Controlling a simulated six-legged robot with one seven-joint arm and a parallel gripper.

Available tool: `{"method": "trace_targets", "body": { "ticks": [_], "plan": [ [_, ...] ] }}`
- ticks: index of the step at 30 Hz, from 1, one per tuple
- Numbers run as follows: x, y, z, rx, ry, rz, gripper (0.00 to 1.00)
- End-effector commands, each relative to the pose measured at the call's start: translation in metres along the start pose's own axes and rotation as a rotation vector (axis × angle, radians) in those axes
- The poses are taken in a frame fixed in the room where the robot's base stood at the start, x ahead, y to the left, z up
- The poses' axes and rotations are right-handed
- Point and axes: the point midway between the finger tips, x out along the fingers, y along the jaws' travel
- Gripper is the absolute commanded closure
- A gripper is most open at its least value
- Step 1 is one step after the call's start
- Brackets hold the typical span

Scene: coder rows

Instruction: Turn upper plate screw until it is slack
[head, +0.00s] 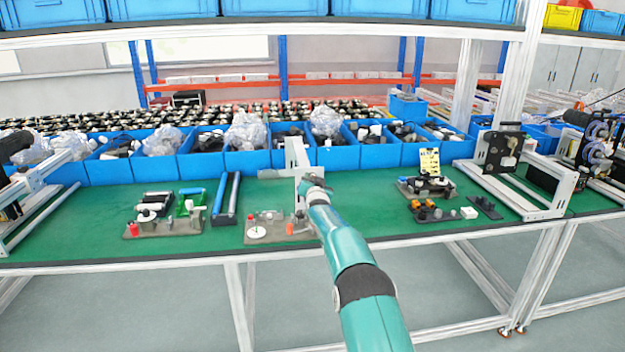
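My teal arm reaches up from the bottom of the head view. Its end, my gripper (311,182), is at an upright pale grey plate (297,158) in the middle of the bench. A grey base with a white disc (256,232) and a red part (302,221) lies just below and left of the gripper.
A grey fixture with a green board (189,205) and blue bars (227,198) lie left. A fixture with a yellow card (429,161) stands right. Blue bins (248,160) line the back; a shelf (300,25) runs above.

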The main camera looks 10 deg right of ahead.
Motion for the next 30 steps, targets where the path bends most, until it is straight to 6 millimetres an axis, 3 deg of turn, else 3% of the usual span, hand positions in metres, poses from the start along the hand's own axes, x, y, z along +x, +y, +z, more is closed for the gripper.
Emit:
{"method": "trace_targets", "body": {
  "ticks": [5, 10, 16, 27, 30],
  "plan": [
    [0.0000, 0.0004, 0.0002, -0.003, 0.000, 0.000, 0.65],
    [0.0000, 0.0005, 0.0002, -0.004, 0.000, 0.000, 0.99],
    [-0.0001, 0.0003, 0.0005, -0.069, -0.001, 0.000, 1.00],
    [-0.0012, 0.0000, 0.0004, -0.742, 0.000, -0.001, 1.00],
    [-0.0013, 0.0004, -0.0002, -0.841, 0.000, 0.000, 1.00]
  ]
}}
